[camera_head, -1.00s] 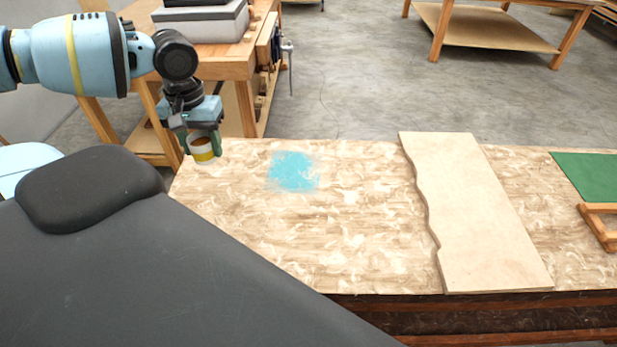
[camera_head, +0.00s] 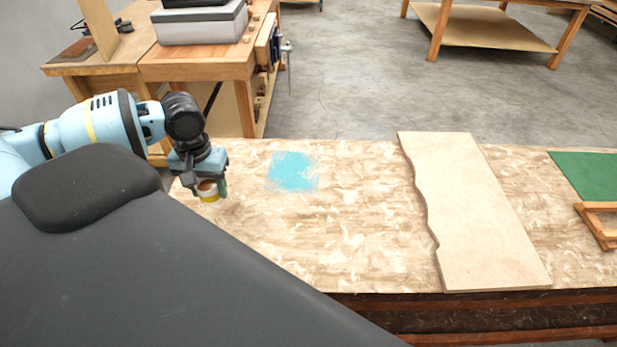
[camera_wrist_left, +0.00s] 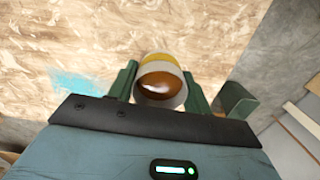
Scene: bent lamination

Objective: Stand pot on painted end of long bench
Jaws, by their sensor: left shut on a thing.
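The pot (camera_head: 208,192) is small, white with a yellow band, and has brown contents. My left gripper (camera_head: 207,186) is shut on it, near the left end of the long bench (camera_head: 300,235). In the left wrist view the pot (camera_wrist_left: 160,82) sits between the two green fingers of the left gripper (camera_wrist_left: 159,84), over the bench top. I cannot tell whether its base touches the bench. The painted patch (camera_head: 293,171) is light blue, on the bench to the right of the pot. It also shows in the left wrist view (camera_wrist_left: 80,82). My right gripper is not seen.
A pale board with a wavy edge (camera_head: 475,215) lies across the bench. A green sheet (camera_head: 590,175) and a wooden frame (camera_head: 600,225) are at the right. A wooden workbench (camera_head: 205,65) with a grey case (camera_head: 200,25) stands behind. The bench around the blue patch is clear.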

